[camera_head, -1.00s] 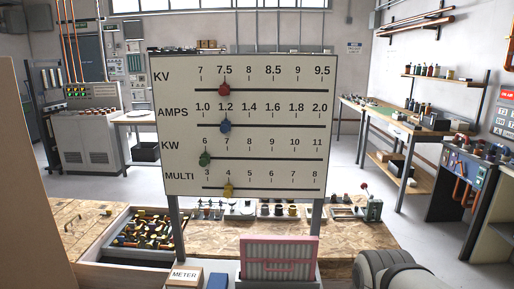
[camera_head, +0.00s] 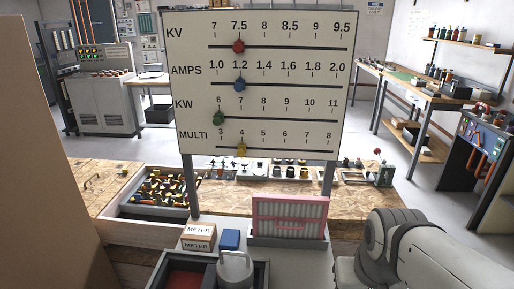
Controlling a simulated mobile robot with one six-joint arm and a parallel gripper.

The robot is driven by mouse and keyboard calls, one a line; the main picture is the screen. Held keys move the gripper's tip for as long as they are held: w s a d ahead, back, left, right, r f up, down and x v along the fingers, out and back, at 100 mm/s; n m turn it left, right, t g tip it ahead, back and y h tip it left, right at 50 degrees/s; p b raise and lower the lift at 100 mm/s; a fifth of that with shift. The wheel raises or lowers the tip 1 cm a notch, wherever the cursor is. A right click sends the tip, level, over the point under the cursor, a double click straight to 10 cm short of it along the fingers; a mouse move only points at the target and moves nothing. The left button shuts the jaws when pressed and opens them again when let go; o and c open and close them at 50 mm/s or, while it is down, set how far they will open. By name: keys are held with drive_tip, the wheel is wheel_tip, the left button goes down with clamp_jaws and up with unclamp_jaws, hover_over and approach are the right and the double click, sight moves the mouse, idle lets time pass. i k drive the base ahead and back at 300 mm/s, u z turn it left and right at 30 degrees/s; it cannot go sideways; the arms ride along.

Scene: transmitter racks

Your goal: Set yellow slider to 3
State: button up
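The yellow slider (camera_head: 241,149) sits on the lowest track, the MULTI row, of an upright white panel (camera_head: 290,90). It stands at the 4 mark, one mark right of the 3 at the left end of the scale. Above it are the green slider (camera_head: 218,118) near 6 on the KW row, the blue slider (camera_head: 240,84) at 1.2 on AMPS, and the red slider (camera_head: 239,46) at 7.5 on KV. A grey link of my arm shows at lower right, apart from the panel. My gripper is out of view.
Below the panel are METER boxes (camera_head: 197,238), a blue block (camera_head: 230,240), a pink-framed filter (camera_head: 290,218) and a grey canister (camera_head: 235,269). A wooden bench (camera_head: 85,205) with a tray of parts lies behind. A tan board (camera_head: 45,150) blocks the far left.

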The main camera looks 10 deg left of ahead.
sight(242, 148)
drive_tip(key=z, duration=0.1)
drive_tip(key=k, duration=0.55)
drive_tip(key=u, duration=2.25)
drive_tip(key=k, duration=0.9)
drive_tip(key=z, duration=1.95)
drive_tip(key=i, duration=1)
drive_tip(key=z, duration=0.05)
